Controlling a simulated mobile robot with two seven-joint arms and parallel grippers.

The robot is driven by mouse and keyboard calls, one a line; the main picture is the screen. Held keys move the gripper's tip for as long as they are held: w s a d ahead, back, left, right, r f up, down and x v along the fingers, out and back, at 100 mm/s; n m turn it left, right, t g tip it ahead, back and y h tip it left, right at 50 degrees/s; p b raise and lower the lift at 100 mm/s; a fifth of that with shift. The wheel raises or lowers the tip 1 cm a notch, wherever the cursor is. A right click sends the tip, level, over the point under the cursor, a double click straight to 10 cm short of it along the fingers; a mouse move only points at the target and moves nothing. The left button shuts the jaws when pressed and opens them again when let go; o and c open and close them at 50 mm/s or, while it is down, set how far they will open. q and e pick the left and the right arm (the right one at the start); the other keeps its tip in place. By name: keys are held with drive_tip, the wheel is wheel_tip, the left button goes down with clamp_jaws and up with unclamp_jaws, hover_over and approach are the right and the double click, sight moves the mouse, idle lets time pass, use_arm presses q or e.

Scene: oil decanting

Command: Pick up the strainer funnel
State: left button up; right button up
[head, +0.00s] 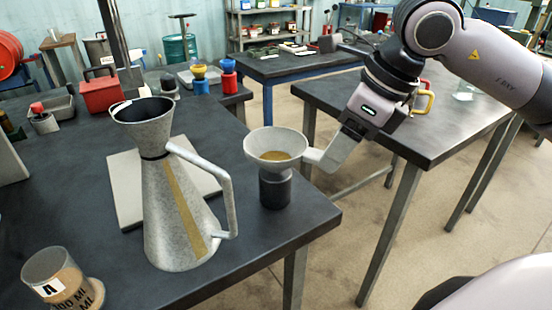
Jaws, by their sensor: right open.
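The strainer funnel (262,144) is a pale grey bowl with a yellowish mesh inside. It sits upright on a dark round stand (275,190) near the right edge of the dark bench. My right gripper (318,160) reaches in from the upper right, with its pale fingers at the funnel's right side, just below the rim. It is open; whether the fingers touch the funnel or a handle there cannot be told. A tall galvanized can (165,215) with a brass strip and a side handle stands left of the funnel. My left gripper is not in view.
A measuring beaker (62,280) marked A stands at the front left. A pale flat board (126,190) lies behind the can. A red box (100,92) and other containers stand at the back. The bench's right edge is close to the stand, with a gap before another table (425,150).

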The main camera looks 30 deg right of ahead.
drive_tip(key=shift+w+x, duration=0.1)
drive_tip(key=shift+x, duration=1.05)
drive_tip(key=shift+w+x, duration=0.15)
drive_tip(key=shift+x, duration=1.05)
drive_tip(key=shift+r, duration=0.1)
drive_tip(key=c, duration=1)
drive_tip(key=shift+c, duration=0.2)
